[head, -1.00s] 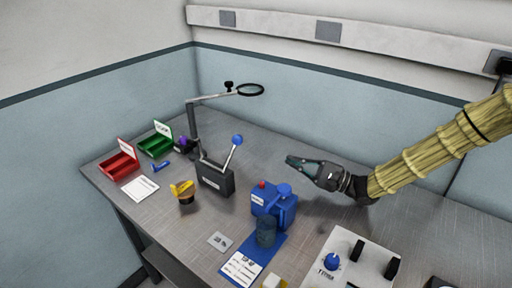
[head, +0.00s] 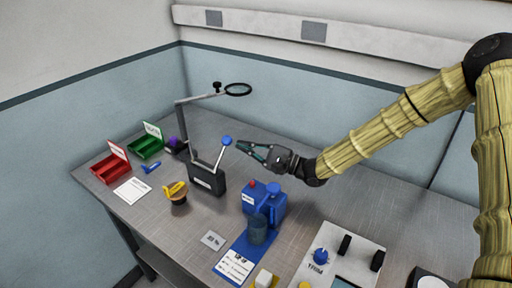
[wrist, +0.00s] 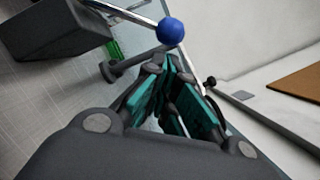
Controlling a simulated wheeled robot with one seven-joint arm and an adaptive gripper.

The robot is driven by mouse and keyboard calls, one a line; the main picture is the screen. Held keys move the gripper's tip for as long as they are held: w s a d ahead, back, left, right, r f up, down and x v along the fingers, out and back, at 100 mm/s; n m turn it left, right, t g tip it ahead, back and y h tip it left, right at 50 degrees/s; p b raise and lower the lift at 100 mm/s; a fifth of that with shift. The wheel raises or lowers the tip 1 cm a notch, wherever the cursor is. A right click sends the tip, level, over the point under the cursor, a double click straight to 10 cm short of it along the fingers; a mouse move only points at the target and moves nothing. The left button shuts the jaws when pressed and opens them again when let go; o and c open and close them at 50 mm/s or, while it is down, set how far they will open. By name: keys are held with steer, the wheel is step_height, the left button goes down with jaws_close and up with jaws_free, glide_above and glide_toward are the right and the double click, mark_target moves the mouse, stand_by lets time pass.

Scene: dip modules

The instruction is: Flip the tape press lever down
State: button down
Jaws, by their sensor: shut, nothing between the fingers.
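The tape press is a dark grey box (head: 207,180) on the bench, left of centre in the head view. Its thin metal lever (head: 219,158) stands raised, leaning right, with a blue ball knob (head: 226,140) on top. In the wrist view the press body (wrist: 60,30) is at upper left and the knob (wrist: 171,31) at top centre. My gripper (head: 242,147) is shut and empty just right of the knob, pointing left. Its teal fingers (wrist: 165,75) show below the knob in the wrist view. I cannot tell whether they touch it.
A magnifier arm (head: 181,120) stands behind the press. Red (head: 108,170) and green (head: 146,147) bins are at left. A yellow-handled tool (head: 176,190) is left of the press, a blue device (head: 264,203) to its front right.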

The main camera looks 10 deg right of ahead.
steer(key=shift+a+r, duration=0.25)
steer(key=shift+a, duration=0.15)
steer(key=shift+s, duration=0.1)
steer(key=shift+s+a+r+n, duration=0.1)
steer(key=shift+s+r+n, duration=0.05)
steer(key=shift+r+n, duration=0.2)
